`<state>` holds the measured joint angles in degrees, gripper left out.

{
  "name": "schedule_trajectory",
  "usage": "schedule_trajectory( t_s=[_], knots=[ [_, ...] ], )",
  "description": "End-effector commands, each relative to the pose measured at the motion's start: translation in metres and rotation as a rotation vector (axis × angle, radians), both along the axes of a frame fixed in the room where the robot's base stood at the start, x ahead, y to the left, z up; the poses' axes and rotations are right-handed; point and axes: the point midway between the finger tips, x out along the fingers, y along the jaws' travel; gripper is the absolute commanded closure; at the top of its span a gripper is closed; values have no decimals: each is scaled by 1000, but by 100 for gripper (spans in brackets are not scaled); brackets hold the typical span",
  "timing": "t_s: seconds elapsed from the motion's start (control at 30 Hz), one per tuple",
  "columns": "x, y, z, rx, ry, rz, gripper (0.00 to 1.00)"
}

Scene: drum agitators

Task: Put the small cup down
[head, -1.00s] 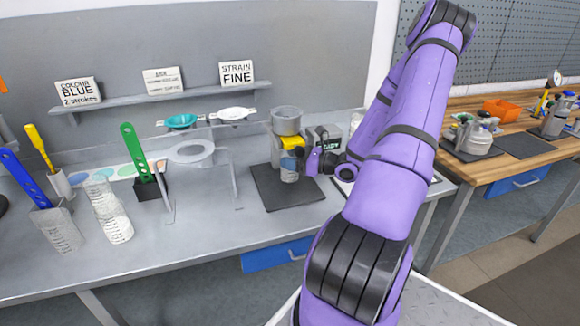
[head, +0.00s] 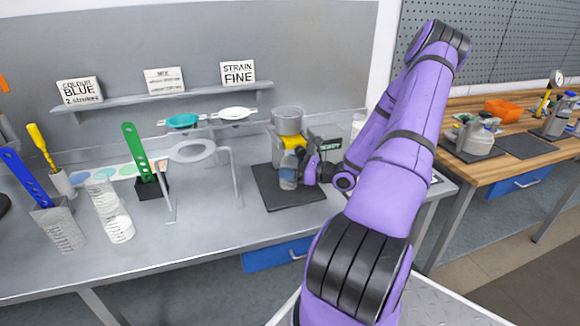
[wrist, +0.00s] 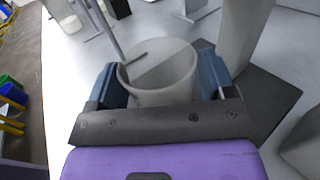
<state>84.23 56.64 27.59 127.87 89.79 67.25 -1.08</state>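A grey pot (head: 288,120) tops the machine just behind the cup. The bench front between the stand and mat is clear.

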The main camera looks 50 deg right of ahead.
Motion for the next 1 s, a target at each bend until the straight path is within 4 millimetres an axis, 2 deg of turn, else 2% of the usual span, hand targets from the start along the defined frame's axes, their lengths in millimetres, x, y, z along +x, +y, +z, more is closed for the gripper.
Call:
schedule_trajectory(
  t_s=[0.37, 0.47, 1.0],
  knots=[
    [0, 0, 3, -1, 0, -1, 11],
    [-7, -4, 3, -1, 1, -3, 11],
    [-96, -40, 3, -1, 0, -2, 11]
  ],
)
